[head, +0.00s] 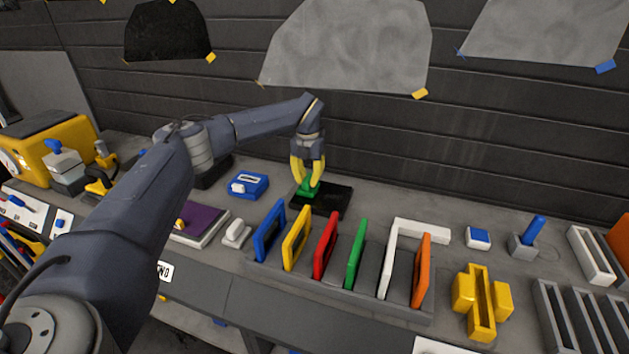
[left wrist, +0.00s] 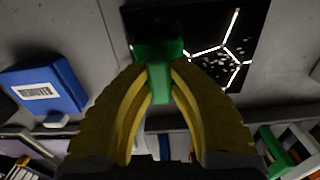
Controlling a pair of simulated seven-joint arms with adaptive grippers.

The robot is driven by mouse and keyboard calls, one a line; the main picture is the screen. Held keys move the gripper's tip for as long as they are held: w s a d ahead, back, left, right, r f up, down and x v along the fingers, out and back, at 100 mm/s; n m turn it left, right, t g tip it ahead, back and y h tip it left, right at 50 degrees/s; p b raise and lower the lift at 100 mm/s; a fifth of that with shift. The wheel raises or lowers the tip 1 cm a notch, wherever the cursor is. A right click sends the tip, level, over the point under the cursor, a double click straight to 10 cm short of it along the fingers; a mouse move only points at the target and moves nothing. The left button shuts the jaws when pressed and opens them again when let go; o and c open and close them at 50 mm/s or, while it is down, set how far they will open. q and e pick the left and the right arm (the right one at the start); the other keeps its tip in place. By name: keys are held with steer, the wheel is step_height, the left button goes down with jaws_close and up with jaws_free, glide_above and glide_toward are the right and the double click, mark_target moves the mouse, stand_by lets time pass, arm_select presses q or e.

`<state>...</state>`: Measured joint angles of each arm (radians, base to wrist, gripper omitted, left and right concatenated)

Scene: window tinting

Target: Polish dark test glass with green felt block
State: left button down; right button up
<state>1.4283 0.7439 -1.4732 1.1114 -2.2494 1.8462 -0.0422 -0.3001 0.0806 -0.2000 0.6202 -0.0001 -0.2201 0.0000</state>
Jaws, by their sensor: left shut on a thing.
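My left gripper (head: 308,180) has yellow fingers and is shut on the green felt block (head: 306,188). In the left wrist view the green block (left wrist: 158,62) sits between the fingertips. The dark test glass (head: 330,200) lies flat on the bench under and to the right of the block. In the left wrist view the glass (left wrist: 225,45) shows bright lines and pale specks on its black surface. The block is over the left part of the glass; I cannot tell for sure whether it touches. My right gripper is not in view.
A rack (head: 345,292) with several coloured upright frames stands in front of the glass. A blue box (head: 248,184) lies left of the glass. A yellow cross-shaped holder (head: 482,303) stands front right. Bare bench lies right of the glass.

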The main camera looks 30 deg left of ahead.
arm_select(q)
steer(key=shift+s+a, duration=0.15)
steer(key=shift+a, duration=0.6)
steer(key=shift+w+d, duration=0.35)
steer(key=shift+d, duration=1.7)
steer(key=shift+w+d, duration=0.4)
steer(key=shift+d, duration=1.65)
steer(key=shift+w+d, duration=0.35)
steer(key=shift+d, duration=1.7)
steer(key=shift+d+r, duration=0.15)
steer(key=shift+r, duration=0.05)
step_height(320, 180, up, 8)
steer(key=shift+f, duration=0.15)
